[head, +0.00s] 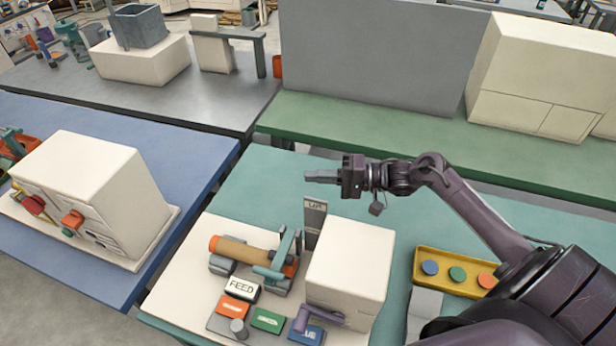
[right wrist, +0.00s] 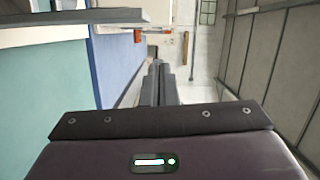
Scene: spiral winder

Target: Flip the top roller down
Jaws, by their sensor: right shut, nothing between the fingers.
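The winder stands on a cream base plate (head: 190,281) at the front of the teal table. A brown roller with orange ends (head: 240,252) lies across grey supports. I cannot tell which part is the top roller. My right gripper (head: 318,176) is shut and empty, pointing left above the table, behind and above the winder and apart from it. Its closed fingers also show in the right wrist view (right wrist: 160,80). My left gripper is out of view.
A cream box (head: 350,264) and an upright grey plate (head: 315,224) stand right of the roller. A FEED block (head: 242,288), coloured buttons and a purple lever (head: 318,317) are in front. A yellow tray (head: 455,273) with coloured discs is at right. The table behind the winder is clear.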

